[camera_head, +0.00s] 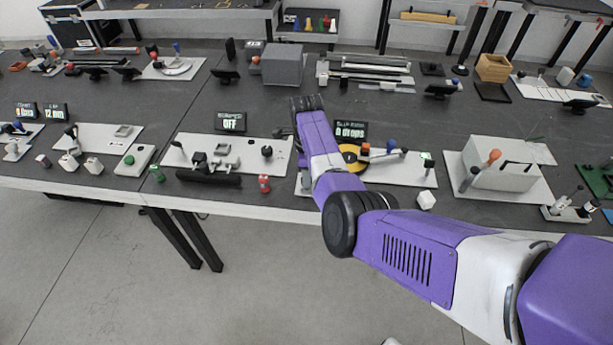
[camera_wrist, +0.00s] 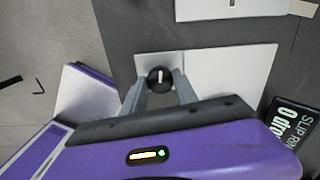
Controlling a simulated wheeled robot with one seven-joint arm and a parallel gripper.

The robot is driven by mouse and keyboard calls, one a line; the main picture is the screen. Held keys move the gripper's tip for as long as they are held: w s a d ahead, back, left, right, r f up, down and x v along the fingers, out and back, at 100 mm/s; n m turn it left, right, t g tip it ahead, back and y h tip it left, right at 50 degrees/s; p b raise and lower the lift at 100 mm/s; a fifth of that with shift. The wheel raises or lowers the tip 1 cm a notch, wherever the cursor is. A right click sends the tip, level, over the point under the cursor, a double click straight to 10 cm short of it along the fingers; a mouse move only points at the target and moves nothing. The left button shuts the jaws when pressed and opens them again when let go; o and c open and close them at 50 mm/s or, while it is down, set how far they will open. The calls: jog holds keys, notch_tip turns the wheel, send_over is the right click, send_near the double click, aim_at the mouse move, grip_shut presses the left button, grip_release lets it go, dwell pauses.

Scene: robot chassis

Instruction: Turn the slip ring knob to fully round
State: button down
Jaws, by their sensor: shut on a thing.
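The slip ring knob (camera_wrist: 160,76) is small, round and black with a white pointer line, which stands about upright in the wrist view. My gripper (camera_wrist: 160,88) has a grey finger on each side of the knob and is shut on it. The knob sits near one end of a white panel (camera_wrist: 228,66). The slip ring display shows in the wrist view (camera_wrist: 294,130) and the head view (camera_head: 350,131), where it reads 0 drops. In the head view my arm hides the knob and the fingertips. A yellow disc (camera_head: 350,158) stands on the same panel (camera_head: 410,172).
A bumper display (camera_head: 230,121) reading OFF stands by a white panel (camera_head: 200,150) on the left. A white box (camera_head: 500,164) with an orange-tipped lever is to the right.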

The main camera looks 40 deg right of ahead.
jog(key=m+b, duration=0.1)
jog(key=m, duration=0.3)
jog(key=shift+w+m, duration=0.1)
jog(key=shift+m, duration=0.2)
jog(key=m+b, duration=0.1)
jog(key=m, duration=0.3)
jog(key=shift+m, duration=0.3)
jog(key=m+b, duration=0.2)
jog(key=m, duration=0.2)
jog(key=shift+m+b, duration=1.5)
jog(key=shift+m, duration=0.1)
jog(key=shift+d+r, duration=0.1)
jog(key=c, duration=0.9)
grip_release()
jog(key=shift+c, duration=0.2)
